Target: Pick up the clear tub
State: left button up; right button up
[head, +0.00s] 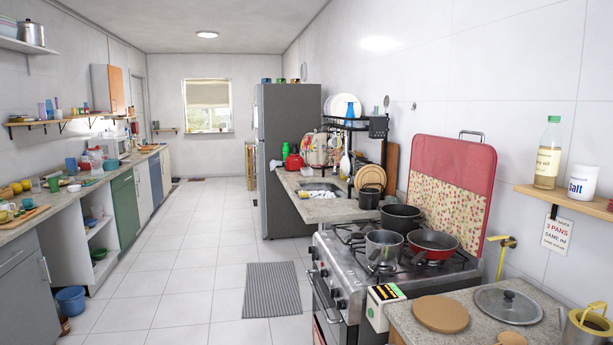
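I cannot make out a clear tub for certain in the head view. A pale, partly see-through container (96,155) with some red on it stands on the left counter, too small to identify. The black oversink rack (352,124) stands over the sink (320,187) on the right counter, with white plates (345,106) on top. Items crowd under and around the rack and partly hide each other. Neither of my grippers is in view.
The stove (345,262) holds a grey pot (384,249), a black pot (400,218) and a red pan (433,244). A tall grey fridge (285,150) stands beyond the sink counter. The tiled floor (195,270) is open down the middle, with a striped mat (271,289).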

aim_at(307, 172)
jog(key=i+j+u, duration=0.3)
jog(key=i, duration=0.85)
jog(key=i+u, duration=0.3)
jog(key=i, duration=3.3)
